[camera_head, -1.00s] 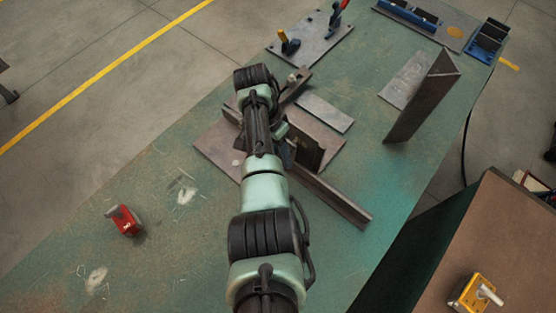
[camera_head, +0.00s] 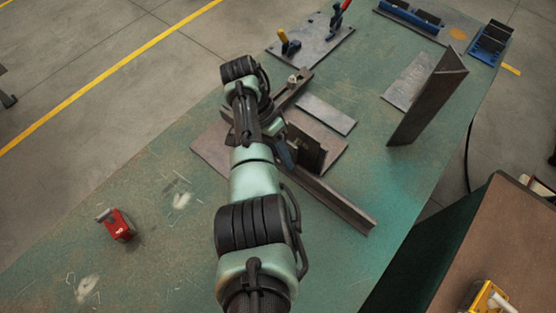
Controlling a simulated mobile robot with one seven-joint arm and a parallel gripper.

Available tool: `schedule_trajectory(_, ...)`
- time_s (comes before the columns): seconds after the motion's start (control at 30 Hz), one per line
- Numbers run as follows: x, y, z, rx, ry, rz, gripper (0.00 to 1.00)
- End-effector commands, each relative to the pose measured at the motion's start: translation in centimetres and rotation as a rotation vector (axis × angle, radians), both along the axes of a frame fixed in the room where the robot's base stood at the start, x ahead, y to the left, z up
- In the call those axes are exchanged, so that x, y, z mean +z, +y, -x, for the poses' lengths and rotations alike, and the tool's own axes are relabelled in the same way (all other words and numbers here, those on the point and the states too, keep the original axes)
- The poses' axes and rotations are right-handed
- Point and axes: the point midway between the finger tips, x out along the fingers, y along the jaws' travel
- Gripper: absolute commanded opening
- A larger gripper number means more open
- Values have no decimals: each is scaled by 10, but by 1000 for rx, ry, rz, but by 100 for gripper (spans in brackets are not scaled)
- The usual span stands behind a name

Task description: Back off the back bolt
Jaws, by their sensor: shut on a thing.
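My arm reaches up the middle of the view, over a dark steel assembly on the green table. Only a small part of my gripper (camera_head: 284,150) seems to show, low at the right side of the arm. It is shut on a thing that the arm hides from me. The assembly has a base plate (camera_head: 211,153), a long angle bar (camera_head: 335,199) and an upright dark bracket (camera_head: 309,153). A small pale bolt-like knob (camera_head: 292,80) stands at the back of the assembly, clear of the arm. I cannot make out any other bolt.
A tall steel angle (camera_head: 428,105) stands right of the assembly. A flat bar (camera_head: 326,114) lies close by. A plate with toggle clamps (camera_head: 312,42) and blue racks (camera_head: 490,42) are at the back. The left front table is mostly clear.

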Motion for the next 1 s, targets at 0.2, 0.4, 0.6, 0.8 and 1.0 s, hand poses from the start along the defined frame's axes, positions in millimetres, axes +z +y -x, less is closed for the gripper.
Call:
schedule_trajectory(0.2, 0, 0, 1, 0, 2, -1, 60)
schedule_trajectory(0.4, 0, 0, 0, 0, 0, -1, 60)
schedule_trajectory(0.6, 6, 2, -2, 0, -1, -2, 60)
schedule_trajectory(0.8, 20, 7, -6, 0, -1, -2, 60)
schedule_trajectory(1.0, 34, 13, -10, 0, -1, -2, 60)
